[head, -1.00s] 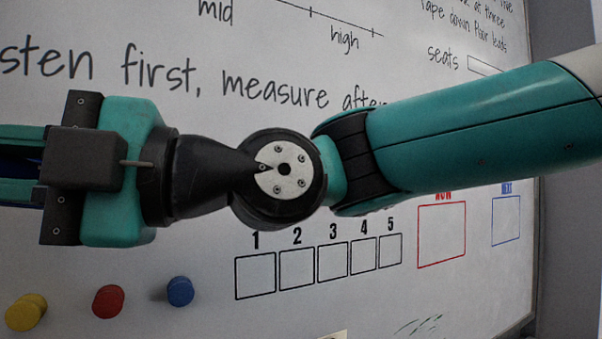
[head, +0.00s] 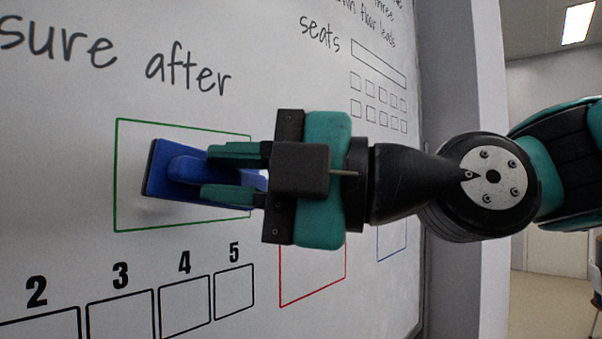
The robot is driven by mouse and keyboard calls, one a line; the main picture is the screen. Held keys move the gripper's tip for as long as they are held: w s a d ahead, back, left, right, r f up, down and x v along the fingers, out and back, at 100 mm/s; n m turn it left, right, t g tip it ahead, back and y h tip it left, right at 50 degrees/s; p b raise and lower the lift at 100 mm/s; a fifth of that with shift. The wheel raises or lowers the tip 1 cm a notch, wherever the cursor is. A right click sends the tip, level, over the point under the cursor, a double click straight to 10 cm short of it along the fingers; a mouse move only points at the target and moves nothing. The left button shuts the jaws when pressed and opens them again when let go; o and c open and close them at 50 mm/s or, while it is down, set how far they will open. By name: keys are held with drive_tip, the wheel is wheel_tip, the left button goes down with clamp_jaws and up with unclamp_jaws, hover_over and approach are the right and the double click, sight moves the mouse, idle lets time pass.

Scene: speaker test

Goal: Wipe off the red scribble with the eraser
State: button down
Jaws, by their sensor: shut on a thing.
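My gripper (head: 204,172) comes in from the right in the head view. Its two green fingers are shut on the raised grip of a blue eraser (head: 160,180). The eraser lies flat-on to the whiteboard (head: 80,95), inside a green outlined box (head: 185,126). I cannot tell whether it touches the board. No red scribble shows in this view; the eraser and gripper hide part of the box. A faint grey smudge or shadow lies just below the eraser.
Numbered black boxes (head: 184,308) run along the lower left. A red outlined box (head: 312,295) and a blue outlined box are partly behind my gripper. Handwriting and a seat grid (head: 378,98) are above. The board ends at its right edge, beside a grey wall.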

drive_tip(key=shift+w+r, duration=0.15)
drive_tip(key=shift+w, duration=0.2)
drive_tip(key=shift+w+a+p, duration=0.25)
drive_tip(key=shift+w+p, duration=0.05)
drive_tip(key=shift+p, duration=0.3)
drive_tip(key=w+a+p, duration=0.2)
drive_tip(key=shift+w+a, duration=0.1)
drive_tip(key=shift+a, duration=0.2)
drive_tip(key=shift+w+a+p, duration=0.3)
drive_tip(key=shift+a+p, duration=0.05)
drive_tip(key=shift+p, duration=0.05)
drive_tip(key=shift+w, duration=0.1)
